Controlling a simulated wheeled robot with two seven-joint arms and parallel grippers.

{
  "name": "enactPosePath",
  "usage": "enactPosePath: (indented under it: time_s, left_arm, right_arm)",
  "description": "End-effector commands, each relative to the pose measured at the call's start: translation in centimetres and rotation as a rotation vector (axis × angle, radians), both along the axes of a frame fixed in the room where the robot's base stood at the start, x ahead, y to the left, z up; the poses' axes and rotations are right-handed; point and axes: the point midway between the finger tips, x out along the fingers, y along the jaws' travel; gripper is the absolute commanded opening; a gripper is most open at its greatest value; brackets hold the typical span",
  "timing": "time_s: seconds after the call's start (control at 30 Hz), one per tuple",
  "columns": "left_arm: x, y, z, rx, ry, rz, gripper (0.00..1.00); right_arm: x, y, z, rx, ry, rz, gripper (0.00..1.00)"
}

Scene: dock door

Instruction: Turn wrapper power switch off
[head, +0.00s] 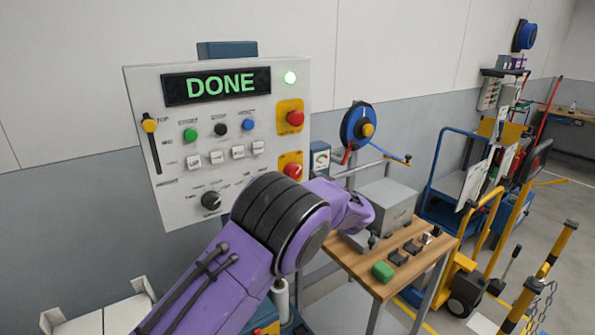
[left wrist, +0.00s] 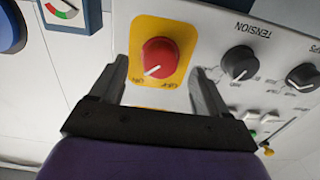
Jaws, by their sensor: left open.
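The wrapper control panel (head: 180,205) stands upright against the wall. A red rotary switch (head: 293,170) on a yellow plate sits at its lower right, partly behind my left arm. In the left wrist view the red switch (left wrist: 160,57) is close ahead. Its white pointer line aims at the lower-left label, which is too small to read surely. My left gripper (left wrist: 160,75) is open, one finger on each side of the switch, and I cannot tell whether they touch it. In the head view my arm hides the fingers. My right gripper is not in view.
A second red knob (head: 295,118) on yellow sits above the switch. A black tension knob (left wrist: 239,63) is near the right finger. A wooden table (head: 350,262) stands at the right.

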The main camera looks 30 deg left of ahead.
Motion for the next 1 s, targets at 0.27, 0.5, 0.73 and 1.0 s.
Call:
enactPosePath:
  time_s: [0.27,0.5,0.73,1.0]
  left_arm:
    - [1.3,3.3,0.0,0.001,0.001,-0.001,0.76]
    - [1.4,3.4,-0.1,0.001,0.001,-0.001,0.76]
    - [1.4,3.4,-0.1,0.001,0.001,-0.002,0.2]
    - [1.4,3.4,-0.2,-0.009,-0.023,-0.001,0.2]
  right_arm:
    - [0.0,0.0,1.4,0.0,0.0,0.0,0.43]
    - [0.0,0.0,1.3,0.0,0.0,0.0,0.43]
    - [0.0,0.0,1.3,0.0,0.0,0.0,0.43]
    - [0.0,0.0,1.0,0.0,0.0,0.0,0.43]
